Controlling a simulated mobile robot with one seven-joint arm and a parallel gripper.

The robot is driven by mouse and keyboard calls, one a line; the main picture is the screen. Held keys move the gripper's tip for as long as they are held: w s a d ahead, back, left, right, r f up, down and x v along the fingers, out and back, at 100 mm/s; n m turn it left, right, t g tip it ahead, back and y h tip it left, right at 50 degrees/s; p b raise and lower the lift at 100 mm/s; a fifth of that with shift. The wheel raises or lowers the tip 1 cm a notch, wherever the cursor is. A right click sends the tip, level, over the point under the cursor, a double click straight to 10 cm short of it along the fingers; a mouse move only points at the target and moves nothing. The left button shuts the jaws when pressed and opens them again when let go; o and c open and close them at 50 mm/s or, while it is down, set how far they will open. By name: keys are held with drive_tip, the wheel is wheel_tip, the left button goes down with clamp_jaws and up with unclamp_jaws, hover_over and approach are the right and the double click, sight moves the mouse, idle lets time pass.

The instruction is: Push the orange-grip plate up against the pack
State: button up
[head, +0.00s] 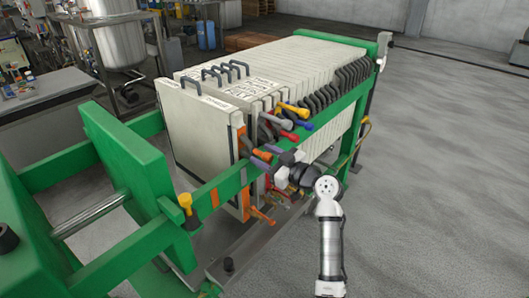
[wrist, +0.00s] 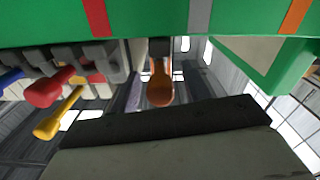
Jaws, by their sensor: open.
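The orange-grip plate (head: 197,135) is the pale plate at the near left end of the row in the head view, upright between the green rails. Its orange grip (head: 262,155) sticks out over the near rail; an orange grip (wrist: 160,90) hangs below the rail in the wrist view. The pack (head: 310,62) of pale plates stands further back and right. My gripper (head: 284,170) is beside the near rail, close to the orange grip. It is open; its fingers are partly hidden in the head view. I cannot tell whether it touches the grip.
Yellow, red (head: 288,135), blue and purple grips crowd the near rail (head: 220,185) between the orange grip and the pack. Red (wrist: 48,92) and yellow (wrist: 58,115) grips show at left in the wrist view. A yellow-topped lever (head: 186,202) stands near left. Floor at right is clear.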

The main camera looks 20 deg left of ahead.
drive_tip(key=shift+a, duration=0.2)
clamp_jaws()
drive_tip(key=shift+w, duration=0.1)
drive_tip(key=w+b, duration=0.1)
drive_tip(key=w+d+b, duration=0.1)
drive_tip(key=b, duration=0.1)
drive_tip(key=w+b, duration=0.1)
drive_tip(key=w, duration=0.1)
drive_tip(key=shift+d+r, duration=0.15)
drive_tip(key=shift+d, duration=0.25)
drive_tip(key=shift+w, duration=0.1)
